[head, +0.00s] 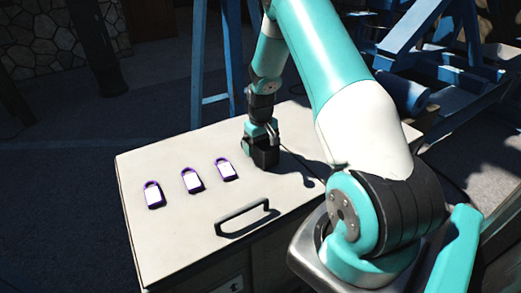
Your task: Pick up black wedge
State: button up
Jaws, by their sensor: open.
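My gripper (262,141) points down at the far middle of the white case top. A black blocky shape (265,156) is directly below its teal part, at the case surface. I take this shape to be the black wedge, but I cannot clearly separate it from my gripper's dark fingers. My gripper is open. Its fingertips are not distinct, so I cannot tell whether they touch the wedge or stand around it. The wedge's far side is hidden by my gripper.
Three purple-edged white tags (193,180) lie in a row on the white case top (175,225), left of my gripper. A dark handle (242,216) stands near the front edge. A thin dark cable or shadow runs right of my gripper. Blue metal frames (400,60) stand behind.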

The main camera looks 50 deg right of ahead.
jog(key=shift+f, duration=0.5)
jog(key=shift+c, duration=0.2)
jog(key=c, duration=1.3)
jog(key=shift+r, duration=0.1)
notch_tip(320, 180, up, 20)
